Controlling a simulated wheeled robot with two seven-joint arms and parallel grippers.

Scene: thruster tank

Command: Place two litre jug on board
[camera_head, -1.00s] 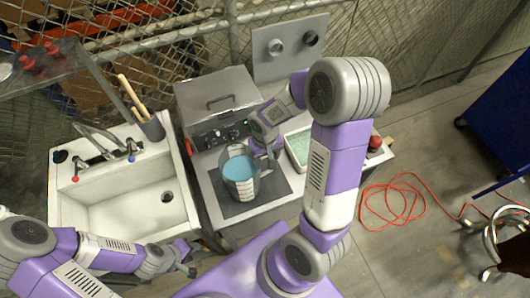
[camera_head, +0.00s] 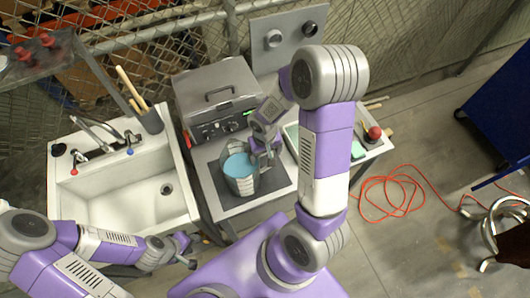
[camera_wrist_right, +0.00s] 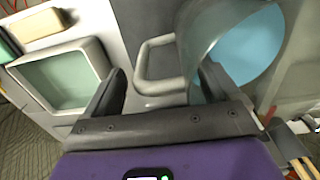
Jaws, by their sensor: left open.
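The two litre jug (camera_head: 240,181) is clear, with measuring marks and blue liquid inside. It stands upright on the dark grey board (camera_head: 229,206) on the bench; its rim and blue liquid also show in the right wrist view (camera_wrist_right: 252,46). My right gripper (camera_head: 264,160) is beside the jug's handle side. In the right wrist view my right gripper's fingers (camera_wrist_right: 160,88) are spread apart, with the grey handle (camera_wrist_right: 155,64) in the gap between them. My left gripper (camera_head: 190,252) is open and empty, low in front of the sink, away from the jug.
A white sink (camera_head: 130,195) stands left of the bench. A grey box with knobs (camera_head: 218,100) stands behind the board. A pale green-bottomed tray (camera_wrist_right: 62,78) and a red button (camera_head: 375,132) are to the right. An orange cable (camera_head: 400,190) lies on the floor.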

